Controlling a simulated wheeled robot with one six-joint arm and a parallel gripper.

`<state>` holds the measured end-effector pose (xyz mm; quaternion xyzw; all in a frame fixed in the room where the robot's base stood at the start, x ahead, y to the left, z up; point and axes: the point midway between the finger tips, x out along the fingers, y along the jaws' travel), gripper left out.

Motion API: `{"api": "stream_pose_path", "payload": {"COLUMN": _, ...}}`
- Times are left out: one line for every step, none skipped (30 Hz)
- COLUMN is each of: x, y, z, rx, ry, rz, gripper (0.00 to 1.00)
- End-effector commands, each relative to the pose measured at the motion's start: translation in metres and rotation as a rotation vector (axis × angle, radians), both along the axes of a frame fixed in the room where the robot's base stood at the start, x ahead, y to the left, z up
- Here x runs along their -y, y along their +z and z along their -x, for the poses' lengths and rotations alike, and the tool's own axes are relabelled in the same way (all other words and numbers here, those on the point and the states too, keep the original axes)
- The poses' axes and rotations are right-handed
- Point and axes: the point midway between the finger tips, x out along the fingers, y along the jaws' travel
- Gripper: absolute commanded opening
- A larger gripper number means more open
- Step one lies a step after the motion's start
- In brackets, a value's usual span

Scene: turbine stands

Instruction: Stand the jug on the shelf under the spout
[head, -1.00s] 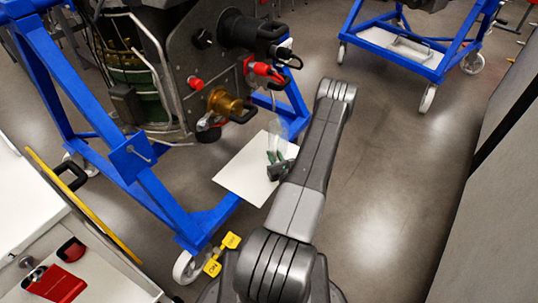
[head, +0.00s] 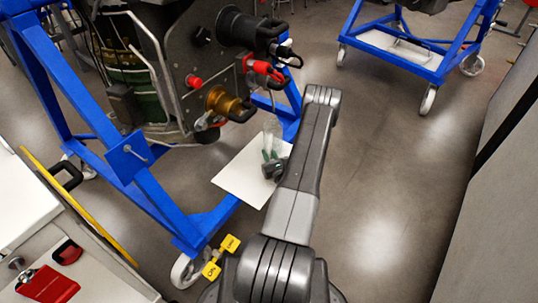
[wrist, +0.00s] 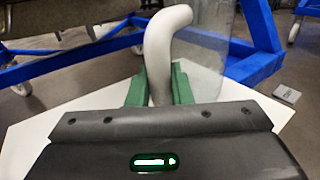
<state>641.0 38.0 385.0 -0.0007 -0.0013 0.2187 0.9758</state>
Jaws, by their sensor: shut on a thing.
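The jug (head: 271,130) is clear, with a thick pale handle (wrist: 158,55); its body (wrist: 208,45) shows partly in the wrist view. My gripper (head: 270,161) has green fingers shut on the handle, one on each side, as the wrist view (wrist: 160,88) shows. The jug looks upright. The shelf (head: 232,182) is a flat white plate low beside the blue stand; it also shows in the wrist view (wrist: 28,145). The jug appears over its far right part; I cannot tell whether its base touches. Several fittings stick out above, including a brass one (head: 222,101); which is the spout is unclear.
The turbine stand's blue frame (head: 155,190) runs along the left of the shelf. Yellow tags (head: 211,270) hang near its front wheel (head: 185,271). A white cart (head: 30,205) stands at the left. Another blue stand (head: 400,45) is behind right. Grey floor is clear at right.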

Motion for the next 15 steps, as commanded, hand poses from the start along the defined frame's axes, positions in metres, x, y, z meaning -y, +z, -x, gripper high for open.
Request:
{"api": "stream_pose_path", "payload": {"x": 0.0000, "y": -0.0021, "z": 0.0000, "rx": 0.000, "ry": 0.000, "rz": 0.000, "gripper": 0.21}}
{"api": "stream_pose_path", "payload": {"x": 0.0000, "y": -0.0011, "z": 0.0000, "rx": 0.000, "ry": 0.000, "rz": 0.000, "gripper": 0.27}}
{"api": "stream_pose_path", "payload": {"x": 0.0000, "y": -0.0010, "z": 0.0001, "rx": 0.000, "ry": 0.000, "rz": 0.000, "gripper": 0.35}}
{"api": "stream_pose_path", "payload": {"x": 0.0000, "y": -0.0010, "z": 0.0001, "rx": 0.000, "ry": 0.000, "rz": 0.000, "gripper": 0.41}}
{"api": "stream_pose_path", "payload": {"x": 0.0000, "y": -0.0010, "z": 0.0001, "rx": 0.000, "ry": 0.000, "rz": 0.000, "gripper": 0.41}}
{"api": "stream_pose_path", "payload": {"x": 0.0000, "y": -0.0010, "z": 0.0001, "rx": 0.000, "ry": 0.000, "rz": 0.000, "gripper": 0.41}}
{"api": "stream_pose_path", "payload": {"x": 0.0000, "y": -0.0010, "z": 0.0001, "rx": 0.000, "ry": 0.000, "rz": 0.000, "gripper": 0.41}}
{"api": "stream_pose_path", "payload": {"x": 0.0000, "y": -0.0010, "z": 0.0001, "rx": 0.000, "ry": 0.000, "rz": 0.000, "gripper": 0.41}}
{"api": "stream_pose_path", "payload": {"x": 0.0000, "y": -0.0010, "z": 0.0001, "rx": 0.000, "ry": 0.000, "rz": 0.000, "gripper": 0.41}}
{"api": "stream_pose_path", "payload": {"x": 0.0000, "y": -0.0010, "z": 0.0001, "rx": 0.000, "ry": 0.000, "rz": 0.000, "gripper": 0.41}}
{"api": "stream_pose_path", "payload": {"x": 0.0000, "y": -0.0010, "z": 0.0001, "rx": 0.000, "ry": 0.000, "rz": 0.000, "gripper": 0.41}}
{"api": "stream_pose_path", "payload": {"x": 0.0000, "y": -0.0007, "z": 0.0001, "rx": 0.000, "ry": 0.000, "rz": 0.000, "gripper": 0.41}}
{"api": "stream_pose_path", "payload": {"x": 0.0000, "y": -0.0001, "z": 0.0001, "rx": 0.000, "ry": 0.000, "rz": 0.000, "gripper": 0.41}}
{"api": "stream_pose_path", "payload": {"x": 0.0000, "y": 0.0007, "z": 0.0001, "rx": 0.000, "ry": 0.000, "rz": 0.000, "gripper": 0.41}}
{"api": "stream_pose_path", "payload": {"x": 0.0000, "y": 0.0025, "z": 0.0001, "rx": 0.000, "ry": 0.000, "rz": 0.000, "gripper": 0.41}}
